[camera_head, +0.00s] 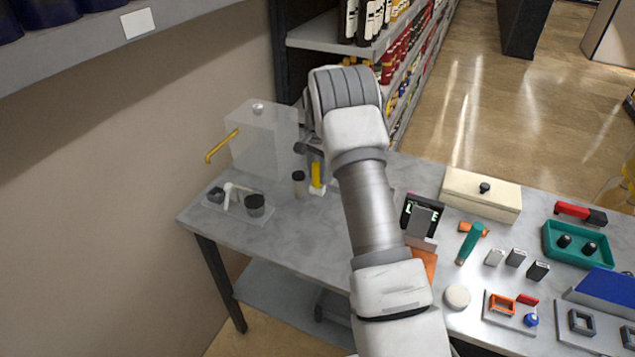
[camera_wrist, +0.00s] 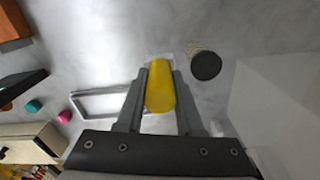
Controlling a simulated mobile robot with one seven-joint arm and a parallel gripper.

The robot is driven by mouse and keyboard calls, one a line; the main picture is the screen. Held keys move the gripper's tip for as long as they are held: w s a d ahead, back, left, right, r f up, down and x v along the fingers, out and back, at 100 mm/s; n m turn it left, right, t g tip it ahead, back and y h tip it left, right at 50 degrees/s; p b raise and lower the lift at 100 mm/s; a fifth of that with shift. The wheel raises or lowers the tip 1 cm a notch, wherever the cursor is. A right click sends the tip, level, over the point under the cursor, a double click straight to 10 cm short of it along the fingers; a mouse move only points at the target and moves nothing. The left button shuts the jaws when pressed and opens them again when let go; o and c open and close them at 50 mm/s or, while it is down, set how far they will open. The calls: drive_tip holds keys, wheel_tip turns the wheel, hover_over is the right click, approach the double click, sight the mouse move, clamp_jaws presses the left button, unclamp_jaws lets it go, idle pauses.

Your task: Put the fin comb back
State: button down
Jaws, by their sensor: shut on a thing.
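My gripper (camera_wrist: 160,72) is shut on a yellow piece (camera_wrist: 160,90), which I take to be the fin comb. The yellow piece sits between the two fingers in the wrist view. In the head view the yellow piece (camera_head: 316,174) shows upright below my gripper, above the grey table, with a pale part at its lower end. Whether that end touches the table I cannot tell. A grey rectangular frame (camera_wrist: 85,102) lies beside the fingers in the wrist view; my arm largely hides that area in the head view.
A dark-capped jar (camera_head: 299,184) stands close left of the yellow piece; its cap (camera_wrist: 206,66) is near the fingers. A clear box (camera_head: 262,142) with a yellow handle and a small tray (camera_head: 240,207) are further left. A cream box (camera_head: 481,194) and several small parts fill the right side.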

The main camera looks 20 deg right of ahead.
sight(318, 184)
drive_tip(key=shift+f, duration=1.95)
drive_tip(key=shift+f, duration=0.1)
drive_tip(key=c, duration=0.5)
unclamp_jaws()
drive_tip(key=shift+c, duration=0.2)
